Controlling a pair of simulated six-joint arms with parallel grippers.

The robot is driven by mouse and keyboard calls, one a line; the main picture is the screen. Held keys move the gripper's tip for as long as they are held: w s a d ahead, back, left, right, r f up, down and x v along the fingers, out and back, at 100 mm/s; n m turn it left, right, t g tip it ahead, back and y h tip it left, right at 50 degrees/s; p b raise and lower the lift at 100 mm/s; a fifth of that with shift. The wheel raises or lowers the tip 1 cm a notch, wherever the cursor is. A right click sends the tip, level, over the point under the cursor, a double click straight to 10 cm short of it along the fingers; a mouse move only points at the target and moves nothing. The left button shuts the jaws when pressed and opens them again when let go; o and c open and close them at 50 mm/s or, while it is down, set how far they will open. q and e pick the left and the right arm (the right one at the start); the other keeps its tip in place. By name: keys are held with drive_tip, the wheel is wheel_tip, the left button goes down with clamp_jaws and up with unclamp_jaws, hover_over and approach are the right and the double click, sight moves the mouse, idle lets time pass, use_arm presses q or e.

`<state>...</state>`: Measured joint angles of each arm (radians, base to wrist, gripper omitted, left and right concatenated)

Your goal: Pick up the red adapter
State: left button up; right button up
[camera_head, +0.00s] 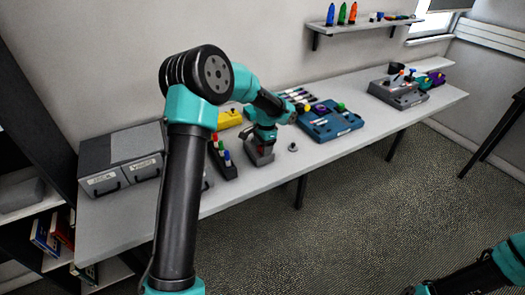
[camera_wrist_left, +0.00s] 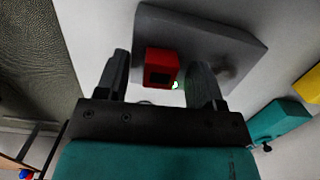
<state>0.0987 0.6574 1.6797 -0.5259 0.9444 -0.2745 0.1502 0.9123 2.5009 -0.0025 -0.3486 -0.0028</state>
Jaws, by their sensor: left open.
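The red adapter (camera_wrist_left: 162,62) shows in the left wrist view as a small red block with a dark square opening, at a grey block (camera_wrist_left: 190,25). My left gripper (camera_wrist_left: 158,72) is open, with one dark finger on each side of the adapter and visible room beside it. Whether a finger touches it I cannot tell. In the head view my left gripper (camera_head: 262,140) points down over the small grey block (camera_head: 260,156) on the table, and mostly hides the adapter. My right gripper is out of view.
A blue tray (camera_head: 330,128) with coloured parts stands right of the left gripper. A dark rack (camera_head: 222,165) with coloured pieces and grey drawer boxes (camera_head: 120,160) stand to its left. A yellow item (camera_head: 229,119) lies behind. A grey fixture (camera_head: 398,95) stands farther right.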

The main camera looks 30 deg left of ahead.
use_arm(q)
drive_tip(key=shift+c, duration=0.4)
drive_tip(key=c, duration=0.9)
